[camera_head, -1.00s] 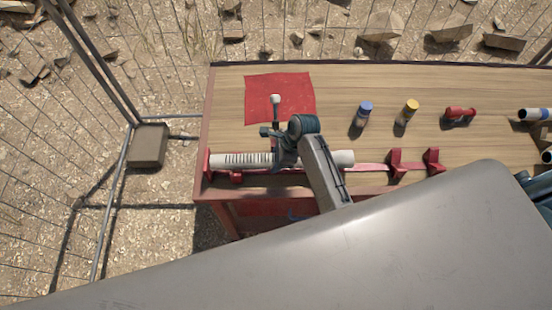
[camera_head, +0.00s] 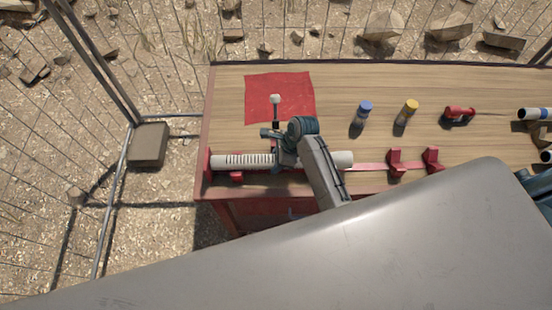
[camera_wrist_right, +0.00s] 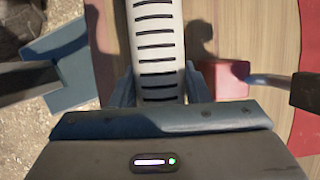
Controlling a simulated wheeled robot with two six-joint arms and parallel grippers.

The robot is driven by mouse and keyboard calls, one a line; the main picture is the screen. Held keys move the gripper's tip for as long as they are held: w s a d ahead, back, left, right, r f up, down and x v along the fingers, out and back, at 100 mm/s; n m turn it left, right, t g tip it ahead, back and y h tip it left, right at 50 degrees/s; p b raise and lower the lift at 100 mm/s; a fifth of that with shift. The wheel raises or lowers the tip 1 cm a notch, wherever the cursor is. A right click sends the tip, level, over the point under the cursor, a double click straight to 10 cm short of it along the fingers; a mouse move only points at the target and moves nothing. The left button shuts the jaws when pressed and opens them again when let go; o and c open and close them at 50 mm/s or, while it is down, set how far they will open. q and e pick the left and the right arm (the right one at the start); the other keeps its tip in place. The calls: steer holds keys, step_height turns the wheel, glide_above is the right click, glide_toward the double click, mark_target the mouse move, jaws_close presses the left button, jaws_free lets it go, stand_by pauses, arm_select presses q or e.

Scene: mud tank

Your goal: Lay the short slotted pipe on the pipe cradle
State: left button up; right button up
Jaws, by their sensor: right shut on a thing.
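The slotted pipe (camera_head: 245,161) is a pale tube with dark slots on its left part. It lies level along the table's front edge, its left end close to the red end stop of the pipe cradle (camera_head: 207,161). My right gripper (camera_head: 284,160) is shut on the pipe near its middle. In the right wrist view the pipe (camera_wrist_right: 155,40) runs between the two blue fingers of my right gripper (camera_wrist_right: 158,88). A small red support (camera_head: 236,176) shows just below the pipe. Whether the pipe fully rests on it is hard to tell. My left gripper is not in view.
Two red brackets (camera_head: 414,161) stand empty to the right. A red cloth (camera_head: 280,90) with a white-headed tool (camera_head: 275,99) lies behind the gripper. A blue-capped bottle (camera_head: 363,113), a yellow-capped bottle (camera_head: 407,111), a red tool (camera_head: 458,115) and pipes (camera_head: 535,114) stand farther right.

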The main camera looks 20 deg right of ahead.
steer(key=o, duration=1.3)
steer(key=b+v, duration=0.2)
steer(key=v, duration=0.8)
steer(key=shift+f+b, duration=0.1)
steer(key=shift+b, duration=0.2)
steer(key=shift+s+d+r, duration=0.1)
steer(key=shift+d+r, duration=0.05)
steer(key=shift+r, duration=0.25)
